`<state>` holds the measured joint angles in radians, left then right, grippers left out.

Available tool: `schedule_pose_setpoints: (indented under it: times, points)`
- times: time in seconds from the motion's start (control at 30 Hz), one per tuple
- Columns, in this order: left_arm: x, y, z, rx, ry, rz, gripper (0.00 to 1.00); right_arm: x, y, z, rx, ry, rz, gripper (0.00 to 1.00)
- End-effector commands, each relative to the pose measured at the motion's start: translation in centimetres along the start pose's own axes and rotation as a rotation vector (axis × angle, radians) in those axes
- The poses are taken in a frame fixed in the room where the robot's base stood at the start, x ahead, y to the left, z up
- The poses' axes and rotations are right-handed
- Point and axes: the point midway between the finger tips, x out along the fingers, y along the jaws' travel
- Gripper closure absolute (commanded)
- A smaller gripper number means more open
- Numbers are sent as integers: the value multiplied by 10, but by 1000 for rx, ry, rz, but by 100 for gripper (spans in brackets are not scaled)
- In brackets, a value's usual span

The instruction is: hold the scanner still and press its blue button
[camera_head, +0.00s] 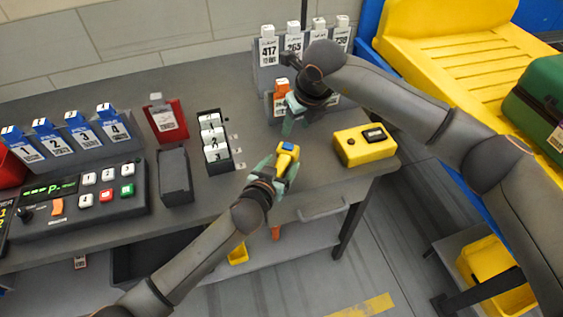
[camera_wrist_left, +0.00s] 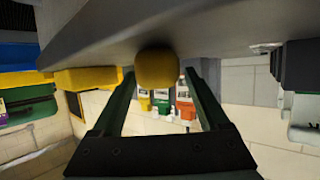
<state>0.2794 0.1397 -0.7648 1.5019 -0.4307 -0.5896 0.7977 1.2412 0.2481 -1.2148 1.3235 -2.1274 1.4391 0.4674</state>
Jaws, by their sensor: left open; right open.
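The yellow scanner (camera_head: 284,163) has a dark blue button (camera_head: 287,147) on its upper end and sits near the table's front edge. My left gripper (camera_head: 276,162) is open, with its teal fingers around the lower part of the scanner. In the left wrist view, a rounded yellow end, seemingly the scanner (camera_wrist_left: 157,69), shows between the tips of the open left gripper (camera_wrist_left: 158,85). Contact with the fingers cannot be told. My right gripper (camera_head: 291,119) is open and empty, beyond the scanner, in front of the tag rack. Its fingertips are apart from the button.
A yellow box with a black display (camera_head: 364,146) stands to the right of the scanner. A dark holder with white blocks (camera_head: 215,140) is to the left. A rack with numbered tags (camera_head: 268,75) stands behind my right gripper. The grey table (camera_head: 240,195) ends just in front.

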Motion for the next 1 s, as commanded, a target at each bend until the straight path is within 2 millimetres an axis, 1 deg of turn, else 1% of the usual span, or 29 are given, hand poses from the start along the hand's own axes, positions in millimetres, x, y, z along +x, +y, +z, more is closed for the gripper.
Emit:
schedule_pose_setpoints:
  times: [0.1, 0.2, 0.47, 0.57, 1.0]
  points:
    - [7, 0, -1, 2, 1, 0, 22, 0, 0, 0, 0, 0, 0, 50]
    - [10, 0, 0, 2, 0, 0, 22, 0, 0, 0, 0, 0, 0, 50]
    - [11, 0, 0, 1, 0, 1, 22, 0, 0, 0, 0, 0, 0, 50]
    - [10, 0, 0, 1, 0, 1, 31, 0, 0, 0, 0, 0, 0, 50]
    - [10, 0, 0, 1, 0, 0, 81, 0, 0, 0, 0, 0, 0, 50]
